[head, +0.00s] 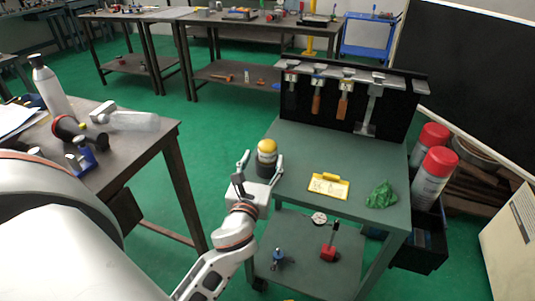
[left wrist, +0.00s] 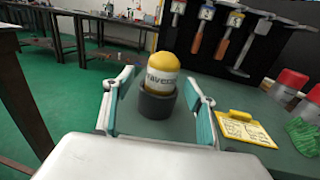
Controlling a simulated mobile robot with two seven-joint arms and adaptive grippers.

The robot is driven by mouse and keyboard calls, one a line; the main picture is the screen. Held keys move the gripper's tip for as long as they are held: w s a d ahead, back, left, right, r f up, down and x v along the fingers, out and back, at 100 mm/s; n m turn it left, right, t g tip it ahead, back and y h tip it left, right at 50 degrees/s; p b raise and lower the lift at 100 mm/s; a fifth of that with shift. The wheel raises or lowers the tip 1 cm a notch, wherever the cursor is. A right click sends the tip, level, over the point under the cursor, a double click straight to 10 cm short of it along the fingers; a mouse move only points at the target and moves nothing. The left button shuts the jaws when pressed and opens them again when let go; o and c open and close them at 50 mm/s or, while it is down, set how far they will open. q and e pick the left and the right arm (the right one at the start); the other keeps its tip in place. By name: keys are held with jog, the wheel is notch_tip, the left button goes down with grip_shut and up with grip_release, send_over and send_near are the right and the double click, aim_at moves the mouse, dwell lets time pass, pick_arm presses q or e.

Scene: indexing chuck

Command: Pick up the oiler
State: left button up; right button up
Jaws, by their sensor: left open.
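A small container (head: 267,147) with a yellow domed top and a white lettered band stands upright in a dark round cup on the green cart top; it seems to be the oiler. In the left wrist view the container (left wrist: 163,72) and its dark cup (left wrist: 156,103) are ahead, between the fingers. My left gripper (head: 262,159) is open, with one finger to each side of the container and a gap on both sides. It also shows in the left wrist view (left wrist: 158,78). My right gripper is not in view.
A yellow card holder (head: 329,186) and a green rag (head: 381,195) lie right of the cup on the cart (head: 300,150). A black tool board (head: 357,110) with hanging hammers stands behind. Red-capped cans (head: 433,175) are at right. A bench (head: 135,145) with bottles is at left.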

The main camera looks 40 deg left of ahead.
aim_at(266, 157)
pick_arm(q)
jog(key=shift+x, duration=2.3)
jog(key=shift+d+f, duration=0.15)
jog(key=c, duration=1.4)
